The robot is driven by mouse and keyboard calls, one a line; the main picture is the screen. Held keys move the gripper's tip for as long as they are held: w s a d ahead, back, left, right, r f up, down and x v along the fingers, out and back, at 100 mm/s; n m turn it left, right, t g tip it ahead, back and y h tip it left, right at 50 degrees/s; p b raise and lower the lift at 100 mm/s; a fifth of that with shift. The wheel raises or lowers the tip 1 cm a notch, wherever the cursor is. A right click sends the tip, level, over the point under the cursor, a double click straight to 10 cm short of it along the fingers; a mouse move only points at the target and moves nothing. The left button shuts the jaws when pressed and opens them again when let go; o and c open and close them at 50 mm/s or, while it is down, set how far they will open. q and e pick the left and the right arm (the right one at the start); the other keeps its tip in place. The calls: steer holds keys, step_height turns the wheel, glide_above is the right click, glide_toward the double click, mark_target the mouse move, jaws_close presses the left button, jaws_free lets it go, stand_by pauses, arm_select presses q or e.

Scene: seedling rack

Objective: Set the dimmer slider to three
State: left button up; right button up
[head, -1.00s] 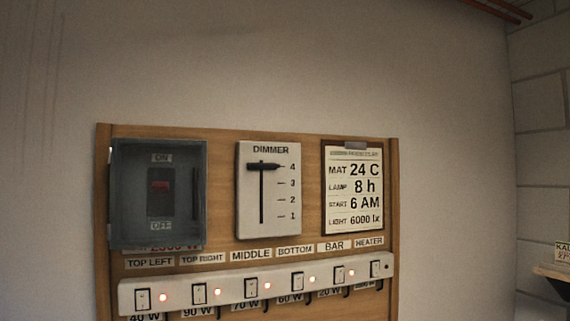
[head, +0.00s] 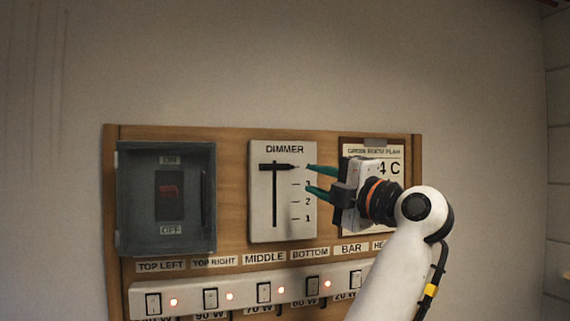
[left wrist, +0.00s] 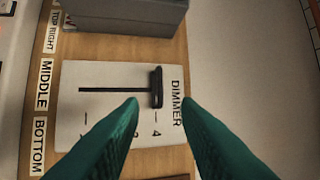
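The dimmer panel (head: 259,215) is a pale plate with a vertical slot and a scale marked 1 to 4. Its dark slider knob (head: 276,166) sits at the top of the slot, level with 4. My left gripper (head: 308,178) is open, its green fingers pointing at the panel just right of the knob and covering part of the scale. In the left wrist view the panel (left wrist: 75,110) appears turned sideways. There the knob (left wrist: 157,87) lies ahead of the gap between the fingertips (left wrist: 161,101), with nothing gripped. My right gripper is out of view.
A grey breaker box (head: 208,205) with a red switch is left of the dimmer. A plan card (head: 375,151) is partly hidden behind my gripper. A white switch strip (head: 190,298) with several lit red lamps runs below. The wall above is clear.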

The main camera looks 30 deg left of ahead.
mark_target(279, 168)
arm_select(q)
steer(key=p+x, duration=0.6)
steer(key=x, duration=0.5)
steer(key=shift+s+r, duration=0.15)
steer(key=shift+a+p, duration=0.45)
jaws_close()
